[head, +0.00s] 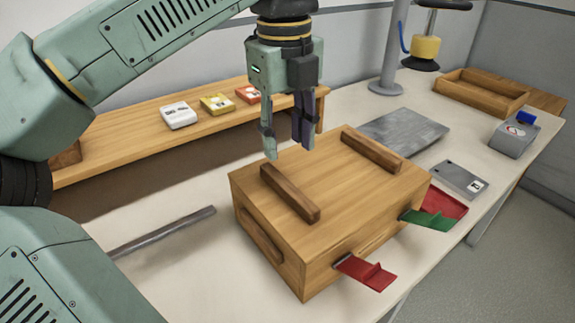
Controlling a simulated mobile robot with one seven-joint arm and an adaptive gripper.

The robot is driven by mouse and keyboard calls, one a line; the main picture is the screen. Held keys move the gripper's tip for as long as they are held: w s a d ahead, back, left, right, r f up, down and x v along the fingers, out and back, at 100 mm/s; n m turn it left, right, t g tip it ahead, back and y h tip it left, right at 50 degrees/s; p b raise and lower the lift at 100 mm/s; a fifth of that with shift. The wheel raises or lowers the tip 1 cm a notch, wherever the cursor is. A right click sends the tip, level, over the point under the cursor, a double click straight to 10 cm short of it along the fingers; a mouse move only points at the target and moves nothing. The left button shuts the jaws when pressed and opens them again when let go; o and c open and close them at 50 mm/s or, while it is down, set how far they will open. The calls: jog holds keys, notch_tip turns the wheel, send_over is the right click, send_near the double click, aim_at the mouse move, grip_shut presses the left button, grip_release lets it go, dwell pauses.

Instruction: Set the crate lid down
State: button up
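The wooden crate (335,265) stands on the white table, a little right of centre in the head view. Its top is covered by a flat wooden lid (335,178) with two dark wooden battens across it, one at the left (290,192) and one at the back right (372,149). My gripper (287,150) hangs above the lid's back left part, pointing down. Its two fingers are apart with nothing seen between them. Whether a fingertip touches the lid cannot be told.
Red (365,271) and green (428,219) handles stick out at the crate's front. A grey plate (403,131), a grey block (460,180) and a wooden tray (480,95) lie to the right. A metal bar (160,233) lies left. A raised shelf (130,148) runs behind.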

jog(key=shift+r, duration=2.65)
jog(key=shift+c, duration=0.3)
